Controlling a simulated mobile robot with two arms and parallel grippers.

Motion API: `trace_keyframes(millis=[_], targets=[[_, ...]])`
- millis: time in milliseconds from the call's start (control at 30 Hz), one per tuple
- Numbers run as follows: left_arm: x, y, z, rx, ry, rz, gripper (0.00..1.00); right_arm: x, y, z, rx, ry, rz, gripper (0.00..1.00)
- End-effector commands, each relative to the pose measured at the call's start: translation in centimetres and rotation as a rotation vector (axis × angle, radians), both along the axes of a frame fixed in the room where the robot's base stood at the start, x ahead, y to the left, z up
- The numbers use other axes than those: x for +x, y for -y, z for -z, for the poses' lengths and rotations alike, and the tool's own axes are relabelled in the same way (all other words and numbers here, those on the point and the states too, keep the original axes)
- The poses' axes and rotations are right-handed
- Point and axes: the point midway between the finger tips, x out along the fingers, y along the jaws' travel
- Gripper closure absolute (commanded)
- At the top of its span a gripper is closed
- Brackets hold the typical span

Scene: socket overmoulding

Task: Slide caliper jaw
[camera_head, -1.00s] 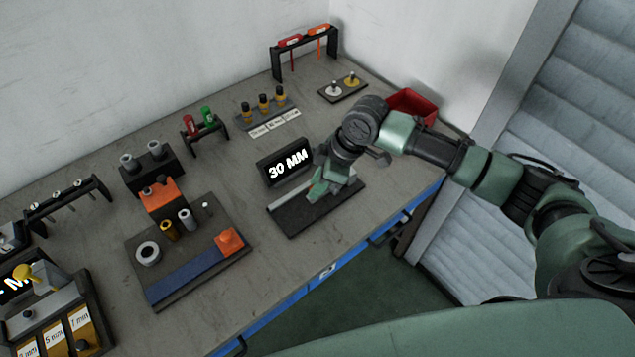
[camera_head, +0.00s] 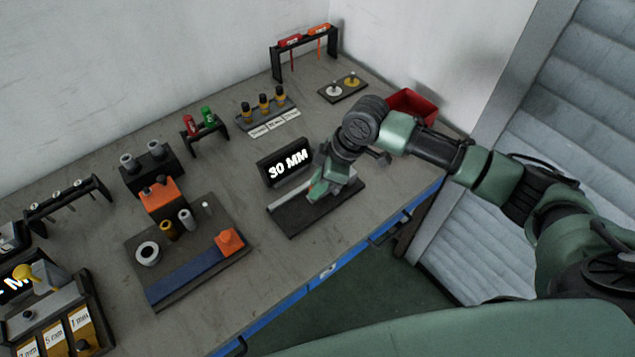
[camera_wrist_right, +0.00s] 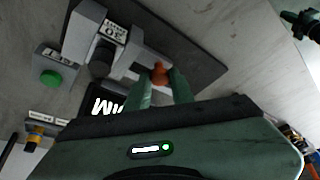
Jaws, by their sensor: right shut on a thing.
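The caliper has a dark base (camera_head: 296,222) with a pale metal rail (camera_head: 291,192) along it, on the bench. In the right wrist view, the two green fingers (camera_wrist_right: 163,88) are shut on a small orange knob (camera_wrist_right: 160,72) on the caliper. Grey blocks (camera_wrist_right: 88,28), one with a 30 label, stand beside the knob. My left gripper does not show in the head view.
A board (camera_head: 200,279) with rings, pins and an orange block lies left of the caliper. A red bin (camera_head: 412,103) is behind my right arm. Small racks stand along the back. The bench's front edge (camera_head: 290,305) is close to the caliper.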

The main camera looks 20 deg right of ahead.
Motion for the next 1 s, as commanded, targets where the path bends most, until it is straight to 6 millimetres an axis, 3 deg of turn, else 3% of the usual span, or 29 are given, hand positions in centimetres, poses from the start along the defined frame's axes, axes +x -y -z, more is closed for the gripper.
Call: trace_keyframes(millis=[367,600,867,900,967,1000], targets=[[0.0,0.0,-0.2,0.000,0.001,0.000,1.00,0.0,-0.2,-0.2,0.001,0.002,-0.001,1.00],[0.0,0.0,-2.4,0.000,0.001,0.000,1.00,-1.1,-3.1,-0.5,0.003,-0.002,-0.003,1.00],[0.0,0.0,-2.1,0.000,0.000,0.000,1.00,-1.2,-3.4,-0.1,0.006,0.000,-0.002,1.00],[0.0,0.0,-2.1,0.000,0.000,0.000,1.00,-1.2,-3.5,-0.1,0.006,0.000,-0.002,0.74],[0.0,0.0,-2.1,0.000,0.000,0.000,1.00,-1.2,-3.4,-0.1,0.006,0.000,-0.002,0.57],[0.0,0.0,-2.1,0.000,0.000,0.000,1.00,-1.2,-3.4,-0.1,0.005,0.000,-0.002,0.56]])
